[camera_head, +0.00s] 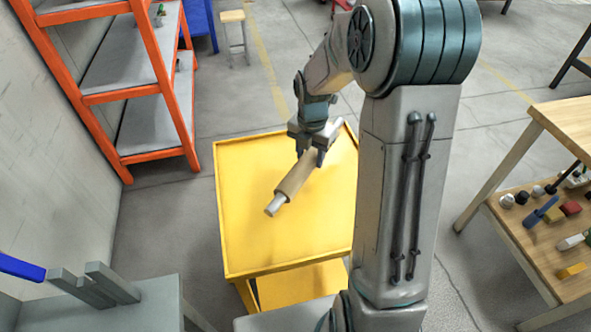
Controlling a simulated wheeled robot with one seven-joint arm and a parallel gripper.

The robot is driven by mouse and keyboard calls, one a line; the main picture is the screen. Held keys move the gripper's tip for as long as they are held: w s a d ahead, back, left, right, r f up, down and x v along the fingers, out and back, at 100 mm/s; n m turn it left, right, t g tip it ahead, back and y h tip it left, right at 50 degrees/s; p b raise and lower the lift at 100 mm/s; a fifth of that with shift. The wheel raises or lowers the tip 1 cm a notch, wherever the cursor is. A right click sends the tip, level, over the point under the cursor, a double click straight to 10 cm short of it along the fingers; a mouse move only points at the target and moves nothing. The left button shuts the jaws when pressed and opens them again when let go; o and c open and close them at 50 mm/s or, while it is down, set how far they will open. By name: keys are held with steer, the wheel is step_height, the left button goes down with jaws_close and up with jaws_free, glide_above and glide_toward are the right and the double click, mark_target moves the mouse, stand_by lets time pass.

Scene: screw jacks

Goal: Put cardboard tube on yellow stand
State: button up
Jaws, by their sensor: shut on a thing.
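The cardboard tube (295,178) is a tan cylinder with a pale, narrower end (275,205) pointing to the lower left. My gripper (311,156) is shut on its upper right end, and the fingers hide part of that end. The tube is tilted in the picture and lies over the top of the yellow stand (250,240). I cannot tell whether the tube touches the stand's surface or is held a little above it. The stand has a flat top with a low rim, and my arm covers its right side.
An orange shelf rack (128,85) stands at the upper left. A wooden workbench (565,125) with small tools on its lower shelf is on the right. A grey bench (130,310) is at the lower left. The rest of the stand's visible top is clear.

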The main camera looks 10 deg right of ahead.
steer(key=w+a+f, duration=0.2)
steer(key=a, duration=0.1)
steer(key=shift+w+a+f, duration=0.1)
steer(key=shift+w+f, duration=0.05)
steer(key=shift+f, duration=0.05)
steer(key=shift+f+b, duration=0.3)
steer(key=shift+f, duration=1.65)
steer(key=shift+f, duration=0.15)
steer(key=o, duration=1.4)
step_height(320, 180, up, 12)
steer(key=p, duration=0.1)
steer(key=s+r+m, duration=0.2)
steer(key=s+m, duration=0.5)
steer(key=m, duration=0.2)
steer(key=s+r+m+t, duration=0.1)
steer(key=s+r+m, duration=0.1)
steer(key=s+m, duration=0.6)
steer(key=s+r+m+t, duration=0.1)
steer(key=s+r+m, duration=0.1)
steer(key=s+m, duration=0.5)
steer(key=shift+s+a+r+m, duration=0.1)
steer(key=shift+r+m, duration=0.1)
steer(key=shift+m, duration=0.55)
steer(key=shift+s+a+r+m, duration=0.1)
steer(key=shift+r+m, duration=0.05)
steer(key=shift+m, duration=0.6)
